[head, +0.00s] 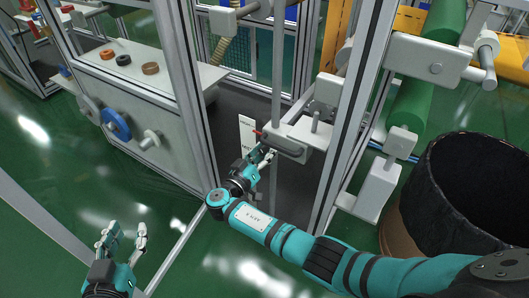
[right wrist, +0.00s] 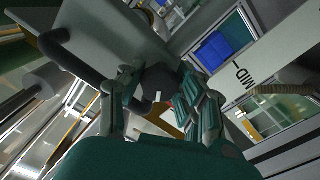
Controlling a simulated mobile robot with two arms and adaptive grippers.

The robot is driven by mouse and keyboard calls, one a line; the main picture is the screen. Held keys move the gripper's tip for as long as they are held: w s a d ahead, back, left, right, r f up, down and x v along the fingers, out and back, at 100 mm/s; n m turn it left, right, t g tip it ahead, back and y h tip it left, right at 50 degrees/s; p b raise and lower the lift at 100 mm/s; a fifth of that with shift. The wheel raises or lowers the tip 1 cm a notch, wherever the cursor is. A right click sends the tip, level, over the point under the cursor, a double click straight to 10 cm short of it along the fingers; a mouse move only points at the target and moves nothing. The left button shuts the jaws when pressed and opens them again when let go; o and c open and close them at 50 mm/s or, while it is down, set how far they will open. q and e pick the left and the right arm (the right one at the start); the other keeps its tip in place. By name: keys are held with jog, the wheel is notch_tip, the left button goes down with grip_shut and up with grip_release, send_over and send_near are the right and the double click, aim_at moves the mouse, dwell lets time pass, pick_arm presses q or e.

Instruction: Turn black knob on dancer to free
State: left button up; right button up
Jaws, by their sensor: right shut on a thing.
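The black knob (right wrist: 160,77) shows in the right wrist view as a dark round part between the two fingers of my right gripper (right wrist: 160,105). In the head view my right gripper (head: 263,158) reaches into the machine frame, at the left of a light grey block (head: 292,140) on a vertical rod. It is shut on the black knob, which it hides in the head view. A white label plate (head: 246,130) stands beside it; in the right wrist view this plate (right wrist: 242,73) reads "MID". My left gripper (head: 122,240) is open and empty above the green floor at lower left.
Aluminium posts (head: 347,120) stand on both sides of my right arm. A large black bin (head: 465,190) and green rollers (head: 412,105) are at right. The floor around my left gripper is clear.

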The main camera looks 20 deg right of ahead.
jog(key=o, duration=1.2)
jog(key=shift+w+d+r, duration=0.1)
jog(key=shift+s+a, duration=0.3)
jog(key=shift+a, duration=0.1)
jog(key=v, duration=1.1)
jog(key=shift+s, duration=0.1)
